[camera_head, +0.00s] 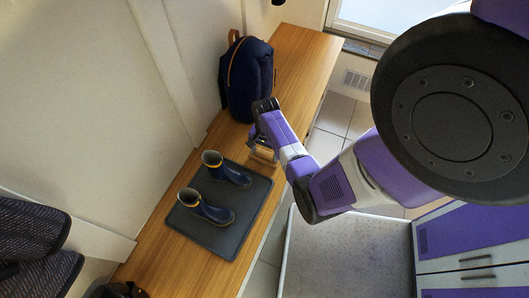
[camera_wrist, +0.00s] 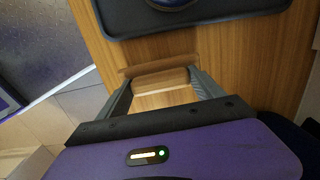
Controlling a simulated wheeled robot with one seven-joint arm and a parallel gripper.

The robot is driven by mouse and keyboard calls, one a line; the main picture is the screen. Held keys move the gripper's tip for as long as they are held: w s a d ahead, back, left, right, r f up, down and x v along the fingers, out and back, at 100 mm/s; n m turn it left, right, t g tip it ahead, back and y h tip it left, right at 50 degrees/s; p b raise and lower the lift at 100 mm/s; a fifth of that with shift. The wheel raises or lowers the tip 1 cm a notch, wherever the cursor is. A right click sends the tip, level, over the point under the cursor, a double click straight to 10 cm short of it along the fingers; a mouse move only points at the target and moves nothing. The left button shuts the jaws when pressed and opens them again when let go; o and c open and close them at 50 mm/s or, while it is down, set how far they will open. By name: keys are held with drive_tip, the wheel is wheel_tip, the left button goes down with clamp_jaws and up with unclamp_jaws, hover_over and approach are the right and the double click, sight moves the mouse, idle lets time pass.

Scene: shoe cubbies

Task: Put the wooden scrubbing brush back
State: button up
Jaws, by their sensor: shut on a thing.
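The wooden scrubbing brush (camera_head: 263,155) is a pale wooden block at my gripper (camera_head: 262,142), over the wooden bench top beside the dark boot tray (camera_head: 258,205). In the wrist view the brush (camera_wrist: 163,87) lies between the two grey fingers of my gripper (camera_wrist: 160,80), which are shut on it. Its wood is close in colour to the bench, so its outline is hard to see. Its bristles are hidden. I cannot tell whether it touches the bench.
A pair of blue boots (camera_head: 206,210) stands on the tray. A dark blue backpack (camera_head: 248,80) sits on the bench (camera_head: 297,50) just beyond my gripper. The tray's raised rim (camera_wrist: 215,24) is close in the wrist view. The bench's outer edge drops to a tiled floor (camera_head: 333,115).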

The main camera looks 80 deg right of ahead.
drive_tip(key=shift+f, duration=0.1)
drive_tip(key=o, duration=1.9)
